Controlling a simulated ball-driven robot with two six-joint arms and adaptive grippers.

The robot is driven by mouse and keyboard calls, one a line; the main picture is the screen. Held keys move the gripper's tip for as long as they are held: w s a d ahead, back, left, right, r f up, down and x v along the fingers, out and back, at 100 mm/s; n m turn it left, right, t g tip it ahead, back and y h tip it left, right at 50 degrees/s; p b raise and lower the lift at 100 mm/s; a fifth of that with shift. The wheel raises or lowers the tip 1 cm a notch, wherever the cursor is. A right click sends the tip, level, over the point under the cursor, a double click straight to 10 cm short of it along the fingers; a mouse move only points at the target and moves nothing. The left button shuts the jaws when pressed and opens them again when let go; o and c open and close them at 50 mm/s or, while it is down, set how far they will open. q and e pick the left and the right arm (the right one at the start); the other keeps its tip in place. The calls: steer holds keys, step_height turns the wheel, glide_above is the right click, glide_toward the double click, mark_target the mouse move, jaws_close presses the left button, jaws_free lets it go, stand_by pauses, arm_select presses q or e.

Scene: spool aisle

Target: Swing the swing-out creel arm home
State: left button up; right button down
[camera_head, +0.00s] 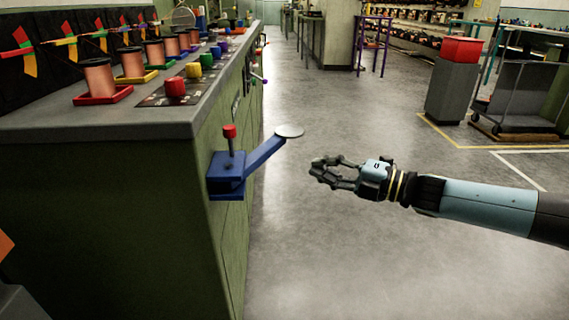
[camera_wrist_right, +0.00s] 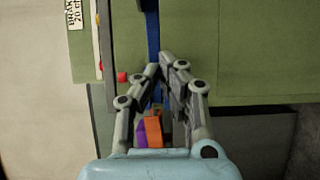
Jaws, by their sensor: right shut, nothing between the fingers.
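The blue swing-out creel arm (camera_head: 264,154) juts from a blue bracket (camera_head: 226,175) on the green bench's end and side, out over the aisle. A pale round disc (camera_head: 289,132) sits at its outer end. A red-topped pin (camera_head: 230,132) stands upright on the bracket. My right gripper (camera_head: 316,171) is shut and empty, to the right of the arm and a little below the disc in the picture, apart from it. In the right wrist view, its fingers (camera_wrist_right: 163,70) come together before a green surface and a narrow blue strip; I cannot tell what the strip is. My left gripper is not in view.
The green bench (camera_head: 130,215) fills the left, with copper spools (camera_head: 98,78) in coloured trays and coloured knobs on top. The grey aisle floor (camera_head: 330,250) is open. A grey bin with a red top (camera_head: 461,50) and a cart (camera_head: 515,95) stand far right.

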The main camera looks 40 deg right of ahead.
mark_target(256, 149)
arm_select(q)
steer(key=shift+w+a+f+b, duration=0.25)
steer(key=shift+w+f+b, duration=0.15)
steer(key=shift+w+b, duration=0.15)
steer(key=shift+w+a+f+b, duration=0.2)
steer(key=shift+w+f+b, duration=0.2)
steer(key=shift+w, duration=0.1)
arm_select(e)
steer(key=x, duration=0.9)
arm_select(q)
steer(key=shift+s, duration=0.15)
arm_select(e)
steer(key=shift+w+f, duration=0.1)
steer(key=shift+f, duration=0.05)
